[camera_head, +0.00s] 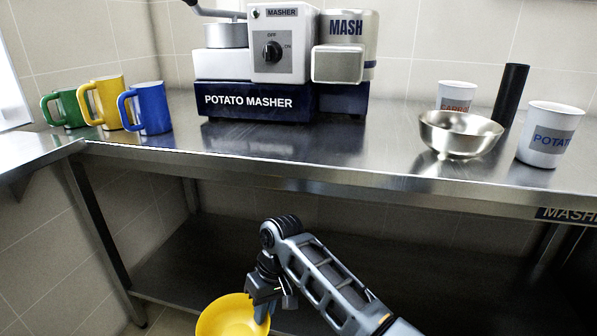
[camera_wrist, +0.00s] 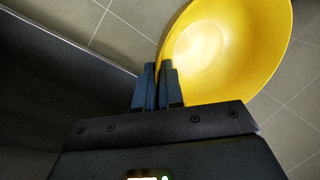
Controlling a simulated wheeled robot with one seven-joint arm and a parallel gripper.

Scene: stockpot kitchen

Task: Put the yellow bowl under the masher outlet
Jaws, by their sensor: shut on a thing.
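The yellow bowl (camera_head: 228,318) is at the bottom of the head view, below the counter's level and in front of it. My gripper (camera_head: 264,297) is shut on the bowl's rim. In the wrist view the fingers (camera_wrist: 158,88) close on the near left rim of the yellow bowl (camera_wrist: 235,50), whose inside looks empty. The potato masher (camera_head: 258,103) stands on the steel counter, with a dial whose pointer is hard to read. I cannot clearly make out the outlet.
Green (camera_head: 64,108), yellow (camera_head: 105,101) and blue (camera_head: 150,107) mugs stand left on the steel counter (camera_head: 300,150). A metal bowl (camera_head: 458,134), white cups (camera_head: 550,132) and a black cylinder (camera_head: 511,95) stand right. Counter before the masher is clear. A lower shelf (camera_head: 200,260) lies underneath.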

